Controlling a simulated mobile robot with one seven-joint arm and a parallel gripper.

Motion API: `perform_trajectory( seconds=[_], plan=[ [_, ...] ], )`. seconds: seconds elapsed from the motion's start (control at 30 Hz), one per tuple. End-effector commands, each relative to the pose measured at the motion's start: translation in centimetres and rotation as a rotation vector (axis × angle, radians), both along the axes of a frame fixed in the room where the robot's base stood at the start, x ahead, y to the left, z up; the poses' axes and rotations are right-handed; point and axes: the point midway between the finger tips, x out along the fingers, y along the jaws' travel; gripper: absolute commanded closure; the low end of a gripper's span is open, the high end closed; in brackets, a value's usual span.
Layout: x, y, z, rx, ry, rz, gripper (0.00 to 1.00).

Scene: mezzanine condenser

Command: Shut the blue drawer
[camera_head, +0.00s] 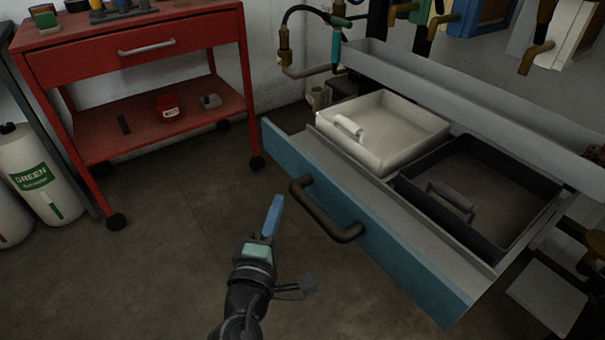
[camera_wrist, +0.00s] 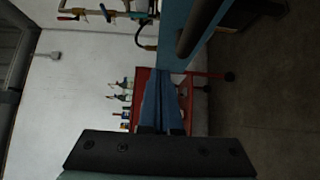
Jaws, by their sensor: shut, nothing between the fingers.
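The blue drawer (camera_head: 390,255) stands pulled out on the right in the head view, with a dark bar handle (camera_head: 325,210) on its front. Inside it sit a white tray (camera_head: 385,130) and a dark grey tray (camera_head: 480,195), each with a handle. My gripper (camera_head: 273,215) is shut and empty, in front of the drawer and left of the handle, apart from it. In the wrist view my gripper's blue fingers (camera_wrist: 163,100) are together, and the drawer front (camera_wrist: 185,30) and handle (camera_wrist: 200,25) show close by at the top.
A red cart (camera_head: 130,80) with a drawer and lower shelf stands at the back left. White cylinders (camera_head: 35,180) stand at the left edge. Pipes and valves (camera_head: 335,45) hang above the drawer on the wall. The floor (camera_head: 160,250) between cart and drawer is clear.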

Motion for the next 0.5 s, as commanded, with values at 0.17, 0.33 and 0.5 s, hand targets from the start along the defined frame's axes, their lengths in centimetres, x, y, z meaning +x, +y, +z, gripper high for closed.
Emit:
perform_trajectory(
  seconds=[0.17,0.33,0.5],
  plan=[
    [3.6,-0.6,-0.1,0.004,-0.003,-0.002,1.0],
    [6.7,-1.1,0.0,0.003,-0.004,-0.002,1.0],
    [8.4,-3.1,0.1,0.006,-0.002,-0.004,1.0]
  ],
)
